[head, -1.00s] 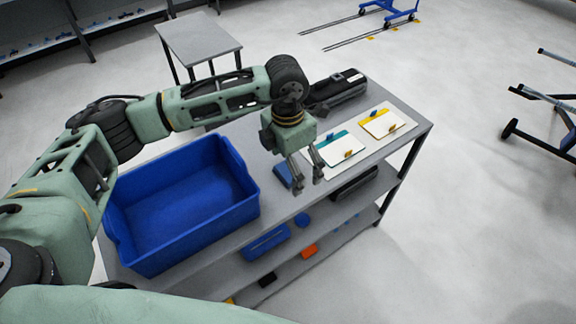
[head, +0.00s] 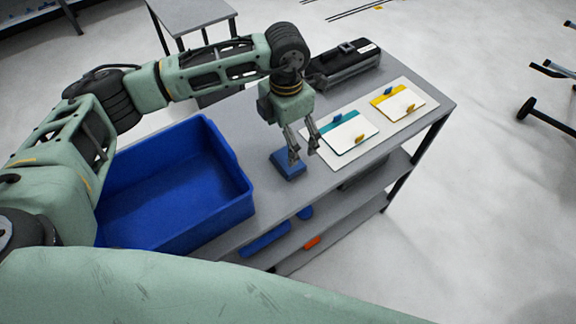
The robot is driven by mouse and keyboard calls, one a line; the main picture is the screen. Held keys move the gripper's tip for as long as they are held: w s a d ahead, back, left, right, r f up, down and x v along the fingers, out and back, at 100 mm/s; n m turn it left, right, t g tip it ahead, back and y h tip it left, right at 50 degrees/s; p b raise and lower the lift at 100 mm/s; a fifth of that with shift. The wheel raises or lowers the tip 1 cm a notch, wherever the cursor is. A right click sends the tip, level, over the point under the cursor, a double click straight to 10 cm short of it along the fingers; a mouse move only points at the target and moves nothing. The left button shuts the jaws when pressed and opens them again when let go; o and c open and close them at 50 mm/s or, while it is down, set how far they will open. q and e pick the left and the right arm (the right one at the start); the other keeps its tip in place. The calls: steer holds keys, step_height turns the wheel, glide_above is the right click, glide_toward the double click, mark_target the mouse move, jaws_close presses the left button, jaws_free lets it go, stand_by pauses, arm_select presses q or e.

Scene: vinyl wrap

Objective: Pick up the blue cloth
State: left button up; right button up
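The blue cloth (head: 287,168) is a small folded block lying on the grey table top, just right of the blue bin. My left gripper (head: 303,157) points down at the cloth's right side, with its two fingers spread apart. One fingertip overlaps the cloth in the picture and the other is to its right. Whether a finger touches the cloth cannot be told. My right gripper is not in view.
A large blue bin (head: 247,207) stands left of the cloth. A black case (head: 343,66) stands behind. A lower shelf holds blue and orange items.

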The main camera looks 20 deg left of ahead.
mark_target(286, 160)
arm_select(q)
steer(key=shift+w+f, duration=0.1)
steer(key=shift+f, duration=0.7)
steer(key=shift+f+p, duration=0.35)
steer(key=shift+f, duration=0.4)
step_height(286, 160, down, 5)
steer(key=p, duration=0.3)
steer(key=shift+d+f, duration=0.15)
steer(key=shift+f, duration=0.3)
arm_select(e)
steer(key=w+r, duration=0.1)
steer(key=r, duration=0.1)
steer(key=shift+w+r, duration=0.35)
arm_select(q)
steer(key=shift+c, duration=0.4)
steer(key=c, duration=0.9)
steer(key=shift+c, duration=0.5)
